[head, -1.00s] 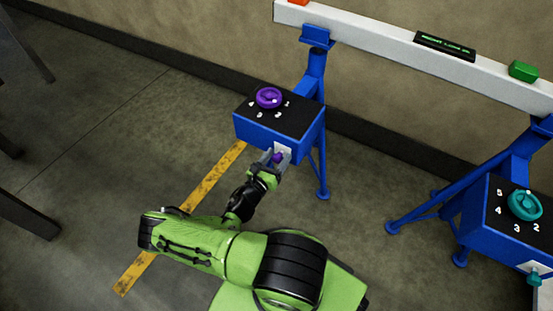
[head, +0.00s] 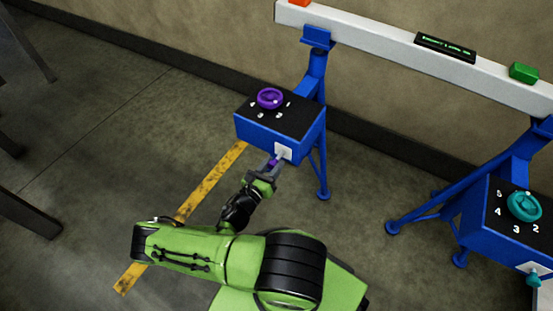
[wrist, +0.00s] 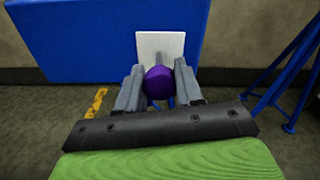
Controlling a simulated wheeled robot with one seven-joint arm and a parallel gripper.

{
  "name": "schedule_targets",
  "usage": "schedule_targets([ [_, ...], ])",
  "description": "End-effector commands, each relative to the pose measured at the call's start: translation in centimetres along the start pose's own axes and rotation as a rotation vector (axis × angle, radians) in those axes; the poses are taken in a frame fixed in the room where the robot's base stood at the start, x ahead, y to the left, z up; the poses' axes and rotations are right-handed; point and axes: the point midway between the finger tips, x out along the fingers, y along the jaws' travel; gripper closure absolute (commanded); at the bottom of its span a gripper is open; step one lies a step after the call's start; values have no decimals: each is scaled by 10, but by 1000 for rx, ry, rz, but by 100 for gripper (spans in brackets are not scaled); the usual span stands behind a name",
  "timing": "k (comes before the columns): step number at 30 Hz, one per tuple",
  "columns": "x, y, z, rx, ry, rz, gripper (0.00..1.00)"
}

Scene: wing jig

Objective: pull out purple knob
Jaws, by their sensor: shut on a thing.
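The purple knob (wrist: 159,82) sits between the two fingers of my gripper (wrist: 158,90) in the wrist view. My gripper is shut on it. In the head view the knob (head: 272,163) shows as a small purple spot at my gripper (head: 270,166), in front of the white plate (head: 283,151) on the blue box (head: 262,137). The white plate (wrist: 160,48) stands behind the knob in the wrist view. A purple dial (head: 270,98) with numbers lies on the box's black top.
A second blue box (head: 480,230) with a teal dial (head: 525,206) and a teal knob (head: 534,280) stands at the right. A white beam (head: 400,42) runs above on blue stands.

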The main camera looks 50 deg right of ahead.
Motion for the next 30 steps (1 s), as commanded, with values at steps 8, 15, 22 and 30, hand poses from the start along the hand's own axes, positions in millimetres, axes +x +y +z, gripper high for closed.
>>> schedule_targets([
  [8,-4,0,1,0,-3,2,100],
  [15,-3,0,1,0,-3,1,39],
  [22,-6,0,1,-1,-3,1,39],
  [30,-66,2,3,0,-1,9,39],
])
